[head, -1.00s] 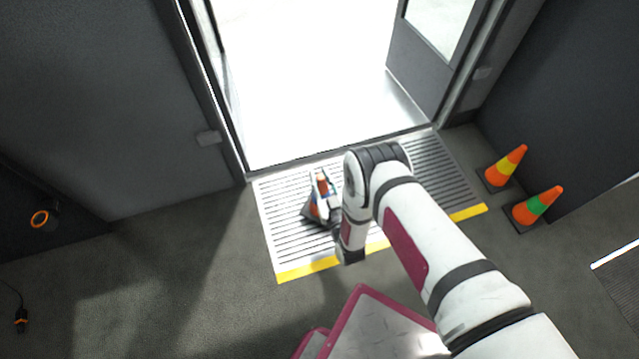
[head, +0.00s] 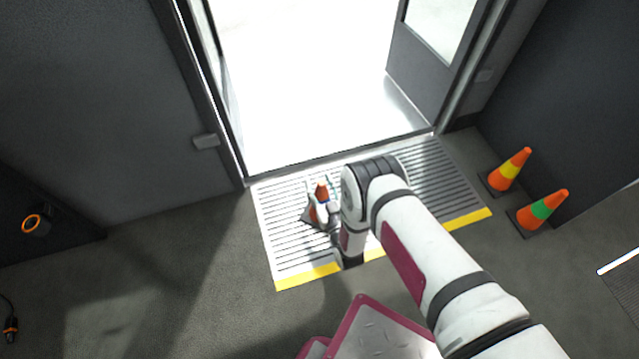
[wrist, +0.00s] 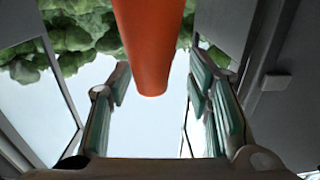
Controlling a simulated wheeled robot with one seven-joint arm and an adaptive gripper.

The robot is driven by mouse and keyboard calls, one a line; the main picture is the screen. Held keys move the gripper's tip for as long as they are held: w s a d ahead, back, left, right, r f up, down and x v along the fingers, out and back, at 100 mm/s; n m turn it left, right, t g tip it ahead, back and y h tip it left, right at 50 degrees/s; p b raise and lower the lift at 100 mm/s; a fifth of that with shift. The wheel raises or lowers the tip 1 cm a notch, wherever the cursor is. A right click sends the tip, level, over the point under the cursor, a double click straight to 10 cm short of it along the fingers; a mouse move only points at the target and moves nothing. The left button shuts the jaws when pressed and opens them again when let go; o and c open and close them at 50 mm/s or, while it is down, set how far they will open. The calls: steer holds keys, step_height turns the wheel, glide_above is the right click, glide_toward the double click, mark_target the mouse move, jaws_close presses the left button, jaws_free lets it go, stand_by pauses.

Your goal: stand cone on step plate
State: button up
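An orange cone (head: 321,191) with a pale band and a dark square base stands on the ribbed metal step plate (head: 283,250) in the doorway. It looks upright, with its base on the plate's left half. My gripper (head: 327,208) is low beside the cone, partly hidden by my arm. In the wrist view, which looks upside down, the cone's plain orange top (wrist: 152,45) lies between the two spread fingers of my gripper (wrist: 160,76), with a visible gap on each side. The cone's base is outside the wrist view.
Two other orange cones, one with a yellow band (head: 509,170) and one with a green band (head: 542,209), stand on the floor right of the plate. A bright open doorway (head: 310,80) lies behind the plate. A yellow strip (head: 307,276) marks its front edge.

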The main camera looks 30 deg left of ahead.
steer(key=p+v, duration=0.5)
steer(key=v, duration=0.7)
